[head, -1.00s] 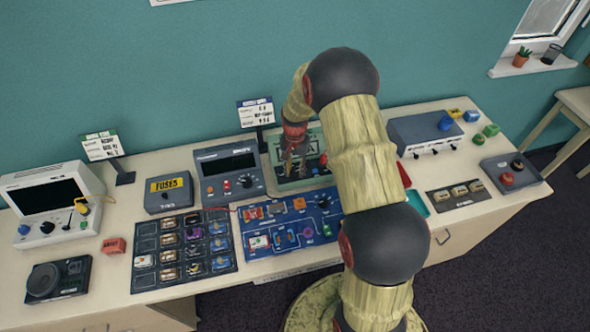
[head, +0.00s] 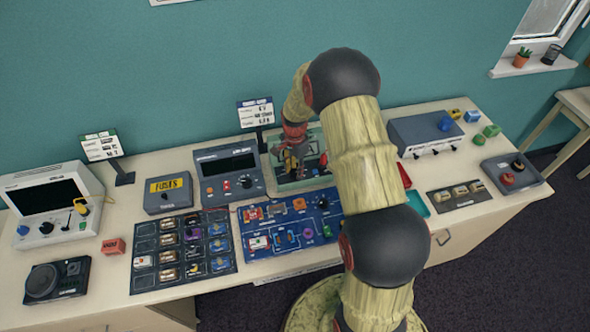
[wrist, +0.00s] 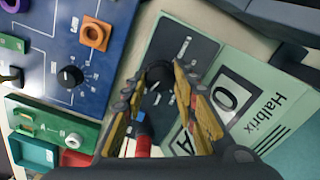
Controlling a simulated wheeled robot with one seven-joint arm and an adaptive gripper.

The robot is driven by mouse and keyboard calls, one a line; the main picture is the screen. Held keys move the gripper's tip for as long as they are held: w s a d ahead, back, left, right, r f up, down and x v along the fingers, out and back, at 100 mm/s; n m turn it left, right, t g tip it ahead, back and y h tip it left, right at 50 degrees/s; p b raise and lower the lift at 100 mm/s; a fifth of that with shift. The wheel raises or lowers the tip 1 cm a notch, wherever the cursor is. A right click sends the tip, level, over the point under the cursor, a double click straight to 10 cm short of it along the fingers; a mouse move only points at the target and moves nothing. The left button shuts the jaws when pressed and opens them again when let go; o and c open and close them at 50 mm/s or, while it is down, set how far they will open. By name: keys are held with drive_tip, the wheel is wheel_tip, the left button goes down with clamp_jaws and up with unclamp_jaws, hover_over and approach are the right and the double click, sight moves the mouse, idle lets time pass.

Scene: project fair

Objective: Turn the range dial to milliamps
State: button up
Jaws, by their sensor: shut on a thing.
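The range dial (wrist: 159,72) is a dark round knob on a dark scale plate, seen in the wrist view. The plate belongs to a pale green meter panel (wrist: 240,70) with the name Halbrix and large letter labels. My gripper (wrist: 160,80) has its two yellowish fingers on either side of the dial and is shut on it. The fingers hide part of the dial and scale; I cannot read which mark it points to. In the head view, my gripper (head: 295,155) is over the green meter (head: 312,141), which my arm partly covers.
A red-and-black piece (wrist: 143,128) shows between my fingers, below the dial. A blue circuit board (head: 250,228) lies in front of the meter, and a grey instrument (head: 213,170) stands left of it. A grey box with switches (head: 415,132) is to the right.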

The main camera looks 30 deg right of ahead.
sight(295, 172)
drive_tip(key=o, duration=1.2)
wheel_tip(295, 172, up, 12)
idle(0.7)
